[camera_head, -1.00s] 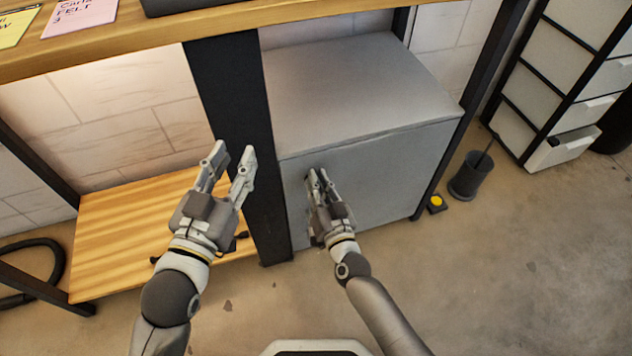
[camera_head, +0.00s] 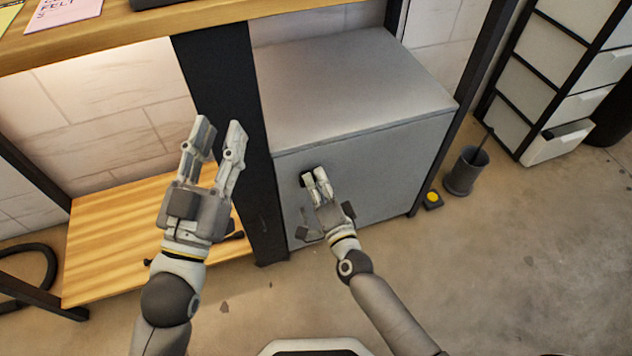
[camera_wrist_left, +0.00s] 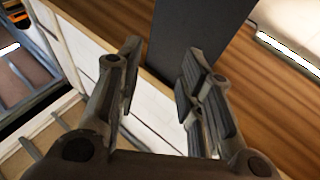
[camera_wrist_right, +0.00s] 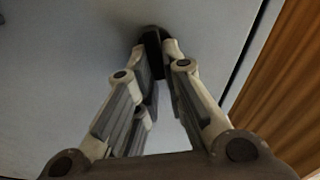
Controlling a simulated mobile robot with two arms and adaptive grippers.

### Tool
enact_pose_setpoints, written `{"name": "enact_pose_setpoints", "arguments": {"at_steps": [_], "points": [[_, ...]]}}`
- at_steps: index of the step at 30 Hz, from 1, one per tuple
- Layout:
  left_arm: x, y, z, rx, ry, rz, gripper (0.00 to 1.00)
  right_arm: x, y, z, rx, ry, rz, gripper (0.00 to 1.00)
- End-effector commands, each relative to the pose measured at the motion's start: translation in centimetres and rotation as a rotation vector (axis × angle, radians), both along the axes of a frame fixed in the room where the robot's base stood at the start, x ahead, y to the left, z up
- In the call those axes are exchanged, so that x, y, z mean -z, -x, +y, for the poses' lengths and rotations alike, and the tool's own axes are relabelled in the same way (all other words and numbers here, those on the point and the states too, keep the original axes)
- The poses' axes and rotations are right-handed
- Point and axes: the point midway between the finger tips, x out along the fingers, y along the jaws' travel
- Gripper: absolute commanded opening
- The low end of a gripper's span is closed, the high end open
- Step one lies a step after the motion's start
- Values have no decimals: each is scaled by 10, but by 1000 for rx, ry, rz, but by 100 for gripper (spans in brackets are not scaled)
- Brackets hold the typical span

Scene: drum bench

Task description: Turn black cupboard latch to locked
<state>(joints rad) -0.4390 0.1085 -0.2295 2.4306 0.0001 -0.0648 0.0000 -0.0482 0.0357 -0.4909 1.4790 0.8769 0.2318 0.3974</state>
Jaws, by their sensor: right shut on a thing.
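The black latch (camera_head: 304,179) is on the front of the grey cupboard (camera_head: 375,180), near the left of its door. My right gripper (camera_head: 318,178) is at the latch. In the right wrist view its fingertips are closed on the sides of the black latch (camera_wrist_right: 152,52), which partly hides behind them. The latch's exact angle is hard to tell. My left gripper (camera_head: 219,128) is open and empty, in front of the dark bench leg, away from the cupboard. It also shows open in the left wrist view (camera_wrist_left: 160,70).
A wooden shelf (camera_head: 100,240) lies left of the dark bench leg (camera_head: 225,90). The wooden bench top (camera_head: 200,30) runs above. A dark bin (camera_head: 465,172) and a small yellow-topped box (camera_head: 432,199) stand on the floor right of the cupboard. The floor in front is clear.

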Motion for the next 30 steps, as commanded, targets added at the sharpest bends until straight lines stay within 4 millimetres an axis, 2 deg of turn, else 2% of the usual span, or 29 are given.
{"name": "enact_pose_setpoints", "arguments": {"at_steps": [9,15,30], "points": [[-36,19,-1,13,64,-225,35,6,0,-1,0,-238,77,0],[-52,31,0,18,93,-325,35,8,0,-1,0,-335,110,0],[-63,40,2,22,115,-400,35,8,0,-1,1,-407,134,0]]}}
